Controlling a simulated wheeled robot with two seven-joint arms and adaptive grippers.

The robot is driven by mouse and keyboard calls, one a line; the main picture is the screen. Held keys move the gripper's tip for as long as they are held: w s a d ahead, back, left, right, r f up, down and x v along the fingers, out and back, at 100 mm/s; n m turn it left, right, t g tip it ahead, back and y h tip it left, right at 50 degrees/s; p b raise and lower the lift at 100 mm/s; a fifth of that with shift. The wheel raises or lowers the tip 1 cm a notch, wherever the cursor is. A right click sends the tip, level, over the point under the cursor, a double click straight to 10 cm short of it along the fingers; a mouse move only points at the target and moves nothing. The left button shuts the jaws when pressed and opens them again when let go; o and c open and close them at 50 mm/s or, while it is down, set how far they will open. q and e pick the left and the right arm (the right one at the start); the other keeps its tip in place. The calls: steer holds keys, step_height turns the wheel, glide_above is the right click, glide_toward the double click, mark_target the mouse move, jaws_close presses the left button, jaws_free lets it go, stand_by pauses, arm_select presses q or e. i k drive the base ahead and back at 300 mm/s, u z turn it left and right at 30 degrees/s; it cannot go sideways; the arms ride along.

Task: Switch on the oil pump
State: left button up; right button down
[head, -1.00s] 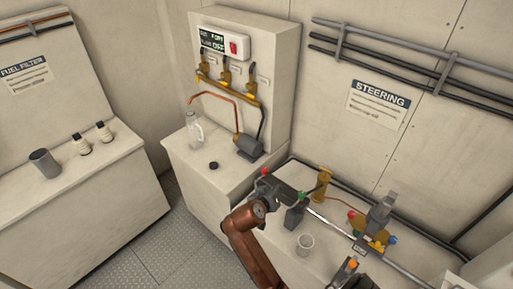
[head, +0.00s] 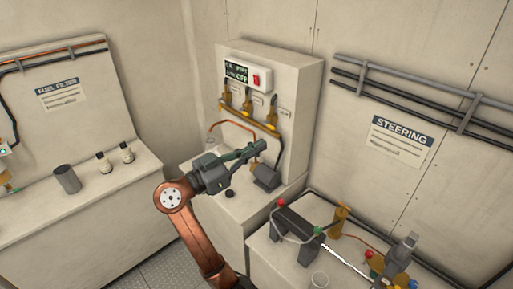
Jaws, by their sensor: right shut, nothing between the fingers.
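The white control box (head: 248,75) is on the upper part of the pump cabinet. Its small display (head: 237,72) shows green and white text that seems to end in OFF. A red rocker switch (head: 256,80) is at its right end. The grey pump motor (head: 266,176) stands on the ledge below, with a copper pipe (head: 232,123) above it. My right gripper (head: 261,147) is shut and empty. It appears in front of the cabinet, below the switch and apart from it, pointing right. My left gripper is not in view.
Several yellow valves (head: 247,98) sit on a yellow manifold (head: 250,118) between box and motor. A black cap (head: 230,193) lies on the ledge. A grey cup (head: 67,179) and two small bottles stand left.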

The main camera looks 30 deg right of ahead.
mark_target(255, 79)
steer(key=k, duration=1.3)
steer(key=z, duration=0.7)
steer(key=i, duration=1.55)
steer(key=u, duration=0.8)
steer(key=i, duration=1)
steer(key=u, duration=0.2)
